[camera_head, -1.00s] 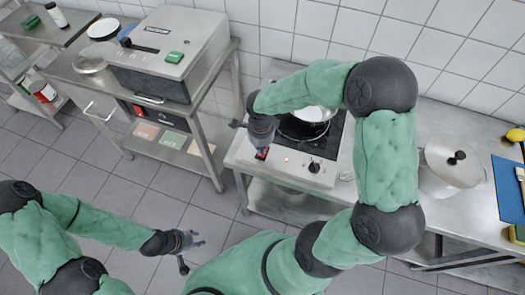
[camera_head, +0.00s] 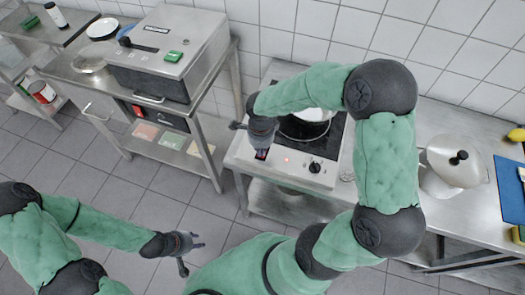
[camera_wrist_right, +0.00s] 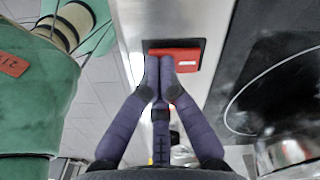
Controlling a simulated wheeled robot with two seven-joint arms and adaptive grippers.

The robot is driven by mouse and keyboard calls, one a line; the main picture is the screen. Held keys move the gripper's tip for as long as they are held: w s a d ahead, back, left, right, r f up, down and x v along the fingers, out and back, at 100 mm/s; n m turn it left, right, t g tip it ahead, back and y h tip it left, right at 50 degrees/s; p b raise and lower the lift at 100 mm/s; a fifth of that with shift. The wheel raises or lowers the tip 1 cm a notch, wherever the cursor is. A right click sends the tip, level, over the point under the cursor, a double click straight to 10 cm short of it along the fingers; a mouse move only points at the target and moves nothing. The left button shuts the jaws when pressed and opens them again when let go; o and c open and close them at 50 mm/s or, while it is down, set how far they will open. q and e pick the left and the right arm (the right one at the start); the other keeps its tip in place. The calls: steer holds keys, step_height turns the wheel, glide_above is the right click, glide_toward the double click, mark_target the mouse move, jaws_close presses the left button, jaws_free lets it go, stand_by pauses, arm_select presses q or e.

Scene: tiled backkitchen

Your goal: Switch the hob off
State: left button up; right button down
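The hob (camera_head: 283,168) is set in a steel counter, with a black glass top, a black knob (camera_head: 314,167) and a small red light (camera_head: 286,160) on its front panel. Its red rocker switch (camera_wrist_right: 178,58) shows large in the right wrist view. In the head view the switch is mostly covered by my right gripper (camera_head: 260,150). My right gripper's fingers are together with nothing between them, and their tips (camera_wrist_right: 160,75) are at the switch's near edge; I cannot tell whether they press it. My left gripper (camera_head: 196,245) is open and empty, low over the floor.
A pot (camera_head: 314,114) stands on the hob, partly hidden by my right arm. A lidded pot (camera_head: 440,180), a blue board (camera_head: 508,185) and a yellow fruit (camera_head: 516,134) are on the counter to the right. A steel appliance (camera_head: 175,45) stands on the left table.

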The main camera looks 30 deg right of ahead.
steer(key=shift+r+p, duration=2.05)
steer(key=shift+r, duration=1.45)
steer(key=a+f+n, duration=0.2)
steer(key=f, duration=0.1)
steer(key=s+a+f+n+y, duration=0.1)
steer(key=a+f+n, duration=0.1)
steer(key=a+f+n+y, duration=0.1)
steer(key=a+f+n, duration=0.1)
steer(key=f, duration=0.1)
steer(key=shift+s+a+f, duration=0.2)
steer(key=shift+a+f, duration=0.1)
steer(key=shift+f, duration=0.05)
steer(key=s+a+f+n+y, duration=0.1)
steer(key=s+a+f+n, duration=0.3)
steer(key=s+f+n, duration=0.1)
steer(key=s+a+f+n+y, duration=0.1)
steer(key=s+a+f+n, duration=0.3)
steer(key=f+n, duration=0.4)
steer(key=shift+s+f, duration=0.4)
steer(key=shift+f, duration=0.35)
